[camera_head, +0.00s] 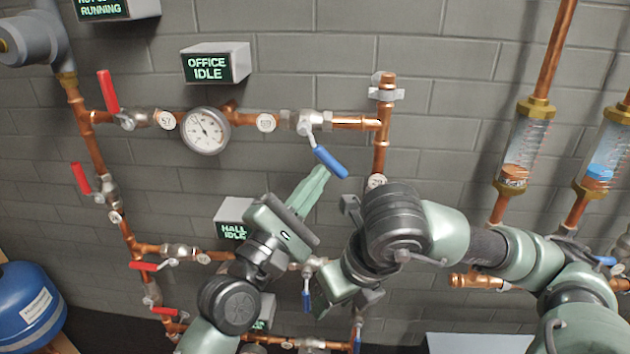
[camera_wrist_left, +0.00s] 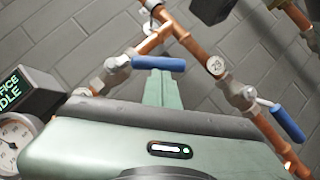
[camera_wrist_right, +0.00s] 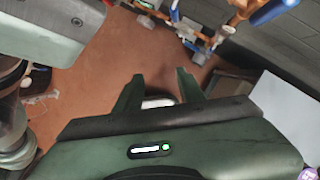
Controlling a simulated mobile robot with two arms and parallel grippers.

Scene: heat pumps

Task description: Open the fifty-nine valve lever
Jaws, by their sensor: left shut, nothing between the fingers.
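A blue valve lever (camera_head: 330,163) hangs slanted down to the right from the upper valve (camera_head: 308,122). The round tag (camera_head: 266,123) beside that valve is too small to read surely as fifty-nine. My left gripper (camera_head: 318,178) is shut and empty, its fingertips close below and left of the blue lever. In the left wrist view the same lever (camera_wrist_left: 158,64) lies just beyond the fingertips (camera_wrist_left: 157,76); contact cannot be told. My right gripper (camera_wrist_right: 158,85) is open and empty in the right wrist view, pointing toward the floor.
A gauge (camera_head: 205,131) and red levers (camera_head: 108,91) sit left on the copper pipes. Another blue lever (camera_wrist_left: 288,124) shows in the left wrist view. My right arm crosses the lower pipes. Flow tubes (camera_head: 524,150) stand right. A blue tank (camera_head: 28,305) is lower left.

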